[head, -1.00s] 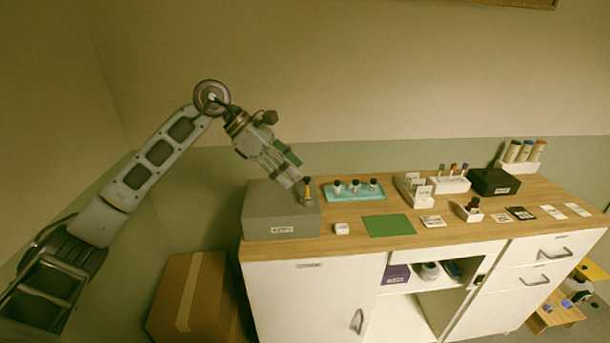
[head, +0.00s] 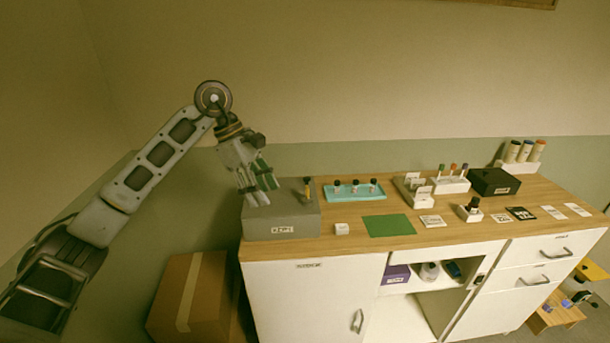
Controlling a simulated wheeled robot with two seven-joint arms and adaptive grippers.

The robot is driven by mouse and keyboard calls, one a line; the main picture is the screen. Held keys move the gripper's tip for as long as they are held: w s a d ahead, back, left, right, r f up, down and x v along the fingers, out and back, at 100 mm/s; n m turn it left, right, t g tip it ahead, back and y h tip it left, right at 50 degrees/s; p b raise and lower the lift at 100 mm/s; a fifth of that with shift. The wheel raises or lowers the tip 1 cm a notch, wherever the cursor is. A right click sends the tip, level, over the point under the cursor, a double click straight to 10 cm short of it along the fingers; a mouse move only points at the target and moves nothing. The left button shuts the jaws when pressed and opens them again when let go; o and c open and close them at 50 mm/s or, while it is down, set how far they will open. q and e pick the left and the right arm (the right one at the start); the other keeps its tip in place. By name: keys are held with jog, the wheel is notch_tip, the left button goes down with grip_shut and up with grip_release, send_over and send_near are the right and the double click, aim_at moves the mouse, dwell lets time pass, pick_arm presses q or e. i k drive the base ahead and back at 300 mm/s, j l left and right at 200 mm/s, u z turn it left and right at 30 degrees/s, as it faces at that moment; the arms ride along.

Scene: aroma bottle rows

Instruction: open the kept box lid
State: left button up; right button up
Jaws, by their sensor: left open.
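A grey box (head: 285,222) with a white "KEPT" type label (head: 283,230) sits at the left end of the wooden counter. Its lid looks closed. A small dark knob or vial with a yellowish part (head: 307,190) stands up at the right side of its top. My left gripper (head: 262,197) is open, pointing down at the left part of the box top; whether it touches the box I cannot tell. Nothing shows between its fingers. My right gripper is not in view.
A teal tray (head: 334,194) with dark-capped bottles, a green mat (head: 389,225) and a small white block (head: 341,229) lie right of the box. White holders and a black box (head: 493,182) stand farther right. A cardboard box (head: 190,295) is on the floor at left.

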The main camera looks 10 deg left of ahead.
aim_at(290, 200)
jog(key=i, duration=1)
